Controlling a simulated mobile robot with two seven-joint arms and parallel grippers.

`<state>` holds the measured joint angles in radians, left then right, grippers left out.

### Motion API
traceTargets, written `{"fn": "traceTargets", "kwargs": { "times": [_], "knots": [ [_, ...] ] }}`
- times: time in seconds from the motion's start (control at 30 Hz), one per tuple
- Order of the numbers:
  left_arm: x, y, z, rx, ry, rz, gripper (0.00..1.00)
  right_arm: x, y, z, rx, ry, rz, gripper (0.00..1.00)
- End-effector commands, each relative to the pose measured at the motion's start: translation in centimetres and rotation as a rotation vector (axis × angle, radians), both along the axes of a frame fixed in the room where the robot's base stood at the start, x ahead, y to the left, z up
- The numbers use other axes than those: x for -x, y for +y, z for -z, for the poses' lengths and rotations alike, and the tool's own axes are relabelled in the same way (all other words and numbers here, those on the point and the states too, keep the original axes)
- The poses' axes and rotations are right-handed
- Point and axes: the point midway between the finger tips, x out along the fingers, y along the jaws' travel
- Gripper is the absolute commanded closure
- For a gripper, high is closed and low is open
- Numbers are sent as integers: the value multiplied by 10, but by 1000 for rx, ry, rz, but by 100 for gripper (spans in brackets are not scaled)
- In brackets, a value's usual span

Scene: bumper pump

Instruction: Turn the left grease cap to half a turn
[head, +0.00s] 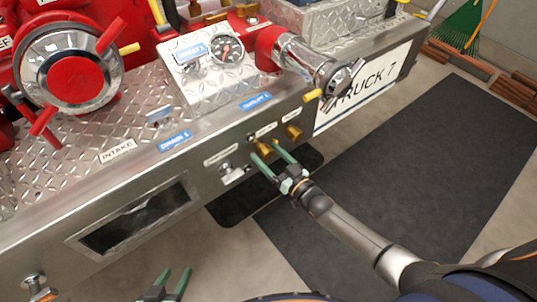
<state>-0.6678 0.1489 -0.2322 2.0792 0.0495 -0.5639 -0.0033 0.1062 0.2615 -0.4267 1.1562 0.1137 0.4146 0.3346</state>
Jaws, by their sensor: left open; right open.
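Two brass grease caps stick out of the front face of the metal bumper (225,133). The left grease cap (263,147) sits lower and nearer; the right one (293,132) is up and to its right. My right gripper (266,151) is open, with its green fingertips on either side of the left cap. Whether either finger touches the cap cannot be told. The fingers come close to the cap from below. My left gripper (177,270) is open and empty at the bottom edge of the view, well away from the caps.
A silver latch (232,174) sits left of the caps. A chrome outlet (310,65) with a handle overhangs above right. The red intake valve (72,80) and gauge panel (205,65) stand on top. A dark mat (400,170) covers open floor at right.

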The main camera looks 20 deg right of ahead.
Motion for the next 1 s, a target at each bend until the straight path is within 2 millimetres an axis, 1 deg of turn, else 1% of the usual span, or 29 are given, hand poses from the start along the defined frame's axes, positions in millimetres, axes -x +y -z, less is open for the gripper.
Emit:
{"fn": "traceTargets", "kwargs": {
  "times": [0.17, 0.27, 0.37, 0.6, 0.7, 0.83, 1.0],
  "knots": [
    [0, 0, -2, 0, -1, 0, 50, 4, -2, 0, 0, 1, 1, 18],
    [-1, 0, -6, 0, -1, 0, 50, 14, -6, 0, 1, 3, 1, 18],
    [-1, 0, -11, 1, -3, 0, 50, 32, -12, -1, 2, 5, 0, 18],
    [-5, -3, -20, 5, -11, 3, 50, 80, -31, -1, 1, 4, 0, 18],
    [-6, -4, -22, 6, -11, 5, 50, 96, -37, 0, 1, 4, -1, 18],
    [-4, -4, -20, 5, -4, 5, 50, 110, -43, 0, 1, 1, 1, 18],
    [-3, -4, -18, 4, 0, 5, 50, 117, -45, 0, 0, 0, 0, 18]
  ]
}}
